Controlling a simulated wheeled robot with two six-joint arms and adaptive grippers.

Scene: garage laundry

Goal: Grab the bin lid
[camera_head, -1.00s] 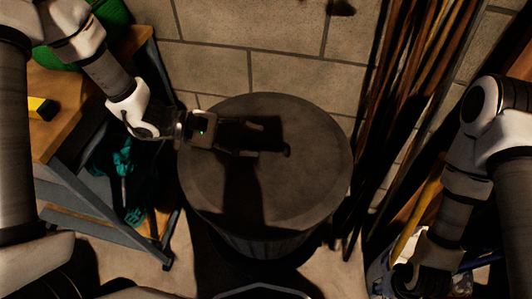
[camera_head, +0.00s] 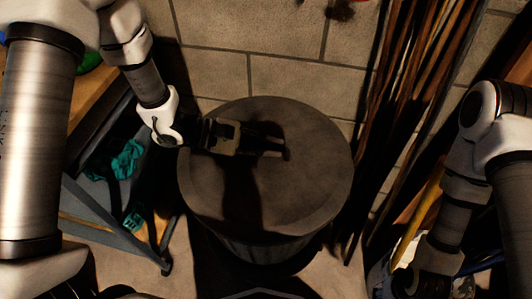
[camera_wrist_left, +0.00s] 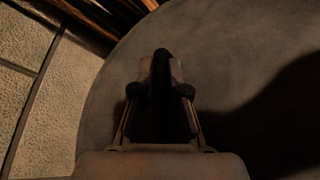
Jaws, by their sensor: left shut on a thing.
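The round dark grey bin lid (camera_head: 310,190) lies on top of the bin (camera_head: 262,248) in the middle of the head view. It also fills much of the left wrist view (camera_wrist_left: 235,60). My left gripper (camera_head: 272,147) reaches in from the left over the lid. Its fingers are shut on the lid's dark handle, whose end (camera_wrist_left: 161,58) shows between the fingertips in the left wrist view. The rest of the handle is hidden by the fingers and shadow. My right gripper (camera_head: 415,284) is low at the right, dark and partly cut off, so its jaws cannot be made out.
A block wall (camera_head: 290,75) stands close behind the bin. Long wooden poles (camera_head: 425,80) lean to the right of it. A workbench with a metal frame (camera_head: 110,230) and teal cloth-like items (camera_head: 127,160) is at the left. Some bare floor shows in front.

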